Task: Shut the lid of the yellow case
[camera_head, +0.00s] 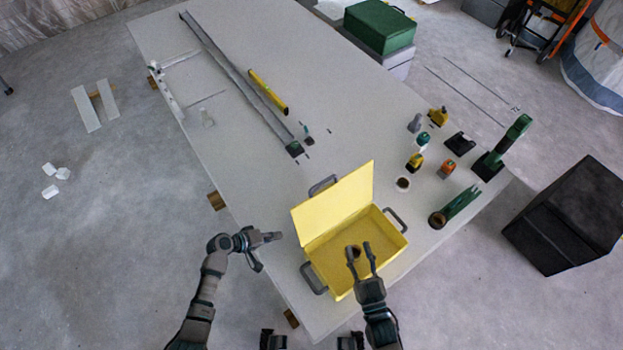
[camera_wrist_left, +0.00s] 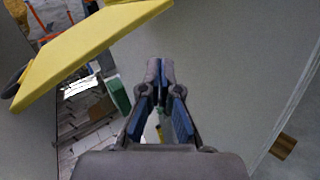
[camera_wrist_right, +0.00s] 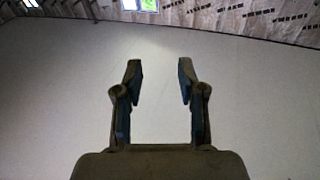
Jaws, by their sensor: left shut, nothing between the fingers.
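The yellow case (camera_head: 377,232) stands open at the near edge of the table. Its lid (camera_head: 337,204) is raised on the left side and leans up, its inner face toward the right. A small dark round thing (camera_head: 354,251) lies inside the case. My left gripper (camera_head: 277,237) is shut and empty, to the left of the lid and apart from it. In the left wrist view the lid (camera_wrist_left: 85,48) crosses the upper left, beside the fingers (camera_wrist_left: 160,72). My right gripper (camera_head: 361,248) is open over the case's near part; the right wrist view shows its parted fingers (camera_wrist_right: 160,75) with nothing between.
The grey table (camera_head: 230,130) holds a long metal rail (camera_head: 240,80) and a yellow level (camera_head: 268,92). Several small tools and a green drill-like tool (camera_head: 505,145) stand right of the case. A green box (camera_head: 380,26) stands beyond the far edge. A black box (camera_head: 570,215) is on the floor.

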